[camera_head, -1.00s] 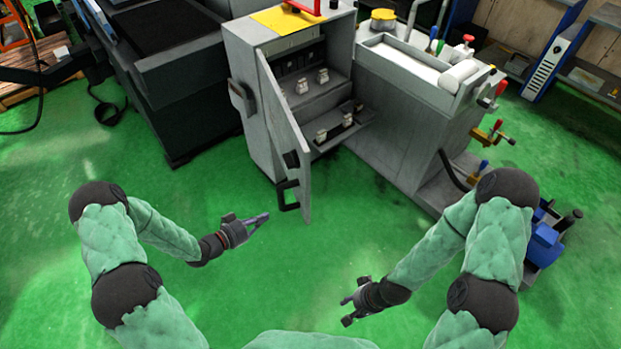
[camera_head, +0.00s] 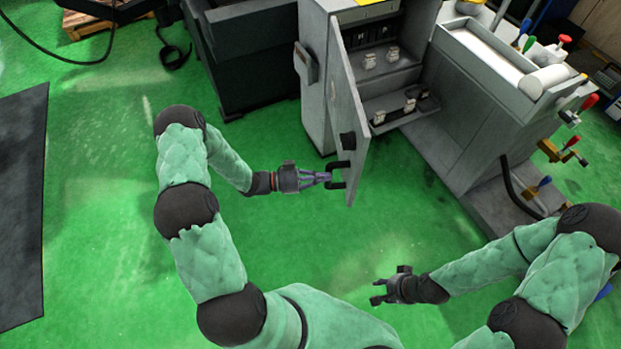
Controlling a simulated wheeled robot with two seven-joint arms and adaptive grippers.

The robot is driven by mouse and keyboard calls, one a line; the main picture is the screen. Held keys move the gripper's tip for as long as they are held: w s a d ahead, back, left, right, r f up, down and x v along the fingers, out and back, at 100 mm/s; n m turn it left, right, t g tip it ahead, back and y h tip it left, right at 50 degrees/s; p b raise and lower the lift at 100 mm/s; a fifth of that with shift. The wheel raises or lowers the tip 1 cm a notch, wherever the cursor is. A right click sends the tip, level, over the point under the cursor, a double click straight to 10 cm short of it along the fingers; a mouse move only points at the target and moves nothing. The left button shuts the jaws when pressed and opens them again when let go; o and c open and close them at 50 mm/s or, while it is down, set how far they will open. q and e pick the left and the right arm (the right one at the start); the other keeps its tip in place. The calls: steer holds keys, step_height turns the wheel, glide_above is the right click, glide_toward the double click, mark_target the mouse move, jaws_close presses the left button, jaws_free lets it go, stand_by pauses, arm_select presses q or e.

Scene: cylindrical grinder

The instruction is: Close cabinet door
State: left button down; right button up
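The grey cabinet door (camera_head: 346,107) stands open, swung out toward me from the grey cabinet (camera_head: 315,75). Its dark handle (camera_head: 337,176) is low on the door, near its free edge. My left gripper (camera_head: 326,177) points right, with its fingertips at the handle; whether they touch it I cannot tell. Its fingers look close together, but the gap is too small to judge. White fittings (camera_head: 392,53) show on the shelves inside the cabinet. My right gripper (camera_head: 377,290) is open and empty over the floor, well below the door.
The grey grinder body (camera_head: 465,100) with levers and knobs stands right of the cabinet. A dark machine (camera_head: 245,50) stands behind on the left. A black mat (camera_head: 22,205) lies at the far left. The green floor in front is clear.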

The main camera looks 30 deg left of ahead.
mark_target(354, 175)
arm_select(q)
steer(key=b+x, duration=0.1)
steer(key=x, duration=0.6)
steer(key=shift+d, duration=0.1)
